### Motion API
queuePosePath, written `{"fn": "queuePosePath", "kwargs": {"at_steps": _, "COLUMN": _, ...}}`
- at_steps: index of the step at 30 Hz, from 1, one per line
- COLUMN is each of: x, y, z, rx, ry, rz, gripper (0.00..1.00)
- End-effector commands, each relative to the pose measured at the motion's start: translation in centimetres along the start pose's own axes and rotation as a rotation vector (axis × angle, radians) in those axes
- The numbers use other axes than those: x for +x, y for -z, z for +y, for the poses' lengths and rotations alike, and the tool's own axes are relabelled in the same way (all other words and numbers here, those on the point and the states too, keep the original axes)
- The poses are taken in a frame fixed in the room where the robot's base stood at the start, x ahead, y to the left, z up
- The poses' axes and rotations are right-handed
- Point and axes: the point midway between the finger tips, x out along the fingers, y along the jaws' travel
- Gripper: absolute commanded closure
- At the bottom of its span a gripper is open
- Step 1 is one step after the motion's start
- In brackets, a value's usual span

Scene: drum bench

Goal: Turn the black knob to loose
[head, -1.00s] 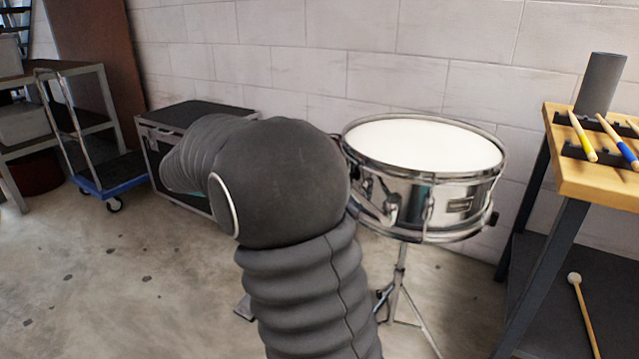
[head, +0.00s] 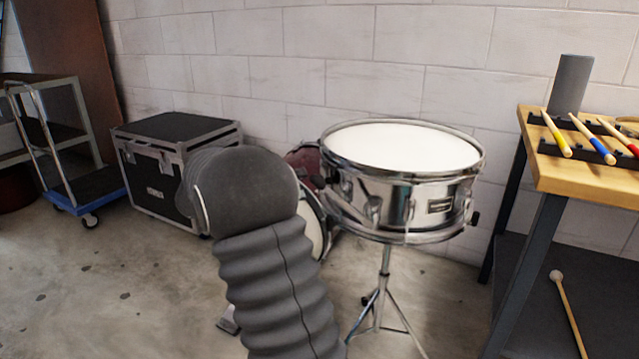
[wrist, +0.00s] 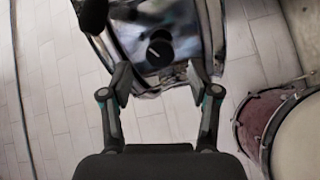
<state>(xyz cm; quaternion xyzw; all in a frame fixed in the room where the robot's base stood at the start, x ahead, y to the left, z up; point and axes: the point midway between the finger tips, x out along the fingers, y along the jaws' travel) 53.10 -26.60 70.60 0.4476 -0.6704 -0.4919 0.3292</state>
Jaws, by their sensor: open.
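A chrome snare drum (head: 405,205) with a white head stands on a tripod stand in the head view. In the wrist view its shiny shell (wrist: 135,40) fills the top middle. A round black knob (wrist: 159,51) with a white pointer line sits on that shell, the line lying nearly level, slightly tilted. My gripper (wrist: 160,82) is open, its fingertips to either side and just short of the knob, which lies ahead of the gap. I see no contact. In the head view my arm hides most of my gripper.
A red drum (wrist: 258,118) stands close on the right in the wrist view. A black case (head: 165,160) and a blue trolley (head: 85,195) are at the left. A wooden bench (head: 590,180) with mallets is at the right. The wall is behind.

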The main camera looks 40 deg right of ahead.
Motion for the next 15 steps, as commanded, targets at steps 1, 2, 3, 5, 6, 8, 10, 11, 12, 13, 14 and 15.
{"fn": "queuePosePath", "kwargs": {"at_steps": 1, "x": 1.0, "y": -0.1, "z": 0.0, "rx": 0.000, "ry": -0.001, "rz": -0.004, "gripper": 0.39}}
{"fn": "queuePosePath", "kwargs": {"at_steps": 2, "x": 1.6, "y": -0.1, "z": 0.0, "rx": 0.000, "ry": -0.001, "rz": -0.004, "gripper": 0.39}}
{"fn": "queuePosePath", "kwargs": {"at_steps": 3, "x": 2.2, "y": -0.1, "z": 0.0, "rx": 0.000, "ry": 0.000, "rz": -0.003, "gripper": 0.39}}
{"fn": "queuePosePath", "kwargs": {"at_steps": 5, "x": 3.1, "y": -0.1, "z": 0.1, "rx": 0.000, "ry": -0.001, "rz": -0.003, "gripper": 0.39}}
{"fn": "queuePosePath", "kwargs": {"at_steps": 6, "x": 3.6, "y": -0.1, "z": 0.1, "rx": 0.000, "ry": -0.001, "rz": -0.003, "gripper": 0.39}}
{"fn": "queuePosePath", "kwargs": {"at_steps": 8, "x": 4.2, "y": 0.0, "z": 0.0, "rx": 0.000, "ry": 0.000, "rz": -0.002, "gripper": 0.39}}
{"fn": "queuePosePath", "kwargs": {"at_steps": 10, "x": 4.8, "y": -0.1, "z": 0.0, "rx": 0.000, "ry": 0.000, "rz": -0.003, "gripper": 0.39}}
{"fn": "queuePosePath", "kwargs": {"at_steps": 11, "x": 5.0, "y": -0.1, "z": 0.0, "rx": 0.000, "ry": 0.000, "rz": -0.002, "gripper": 0.39}}
{"fn": "queuePosePath", "kwargs": {"at_steps": 12, "x": 5.2, "y": 0.0, "z": 0.0, "rx": 0.000, "ry": 0.000, "rz": -0.002, "gripper": 0.39}}
{"fn": "queuePosePath", "kwargs": {"at_steps": 13, "x": 5.3, "y": 0.0, "z": 0.0, "rx": 0.000, "ry": 0.001, "rz": -0.001, "gripper": 0.39}}
{"fn": "queuePosePath", "kwargs": {"at_steps": 14, "x": 5.4, "y": 0.0, "z": 0.0, "rx": 0.000, "ry": 0.001, "rz": -0.001, "gripper": 0.39}}
{"fn": "queuePosePath", "kwargs": {"at_steps": 15, "x": 5.5, "y": 0.0, "z": 0.0, "rx": -0.001, "ry": 0.001, "rz": 0.000, "gripper": 0.39}}
